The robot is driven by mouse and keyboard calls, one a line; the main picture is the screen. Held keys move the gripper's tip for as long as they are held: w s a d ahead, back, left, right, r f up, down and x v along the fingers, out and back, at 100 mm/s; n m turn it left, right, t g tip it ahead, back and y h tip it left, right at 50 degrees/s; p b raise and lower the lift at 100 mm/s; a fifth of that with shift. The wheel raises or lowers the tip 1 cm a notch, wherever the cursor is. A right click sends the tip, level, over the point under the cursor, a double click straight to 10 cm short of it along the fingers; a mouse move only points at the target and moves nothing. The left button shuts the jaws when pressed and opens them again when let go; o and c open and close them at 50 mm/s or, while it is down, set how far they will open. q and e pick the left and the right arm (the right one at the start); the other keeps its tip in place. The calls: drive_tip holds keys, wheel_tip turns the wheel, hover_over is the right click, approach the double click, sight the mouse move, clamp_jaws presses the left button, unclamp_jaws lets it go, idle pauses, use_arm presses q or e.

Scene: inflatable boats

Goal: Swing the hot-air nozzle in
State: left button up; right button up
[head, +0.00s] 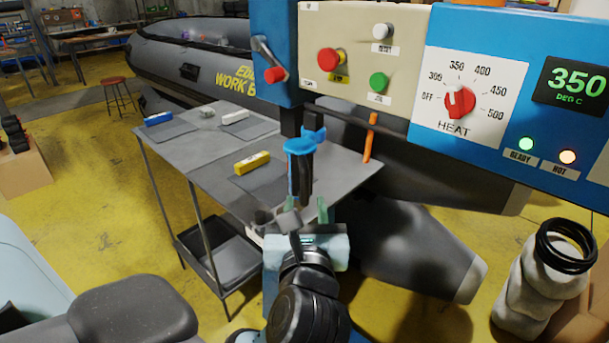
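A blue-and-yellow-free control head in blue and cream fills the upper right, with a HEAT dial (460,101) pointing near the top and a display (574,81) reading 350 DEG C. Below its left end hangs a dark upright handle with a blue cap (300,146); I cannot tell for certain whether it belongs to the hot-air nozzle. The handle's lower end shows near the fingers, with a gap at the right finger; contact is unclear. My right gripper is not in view.
A grey table (215,147) carries a yellow block (252,163) and smaller pieces on dark sheets. An orange rod (370,138) stands at its right. A grey inflatable boat (205,72) lies behind. A pale roll with black rings (566,248) is at right. Yellow floor is open at left.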

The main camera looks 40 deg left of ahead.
sight(305, 185)
use_arm(q)
drive_tip(key=shift+p+x, duration=0.5)
drive_tip(key=shift+x, duration=3.45)
drive_tip(key=shift+c, duration=0.3)
clamp_jaws()
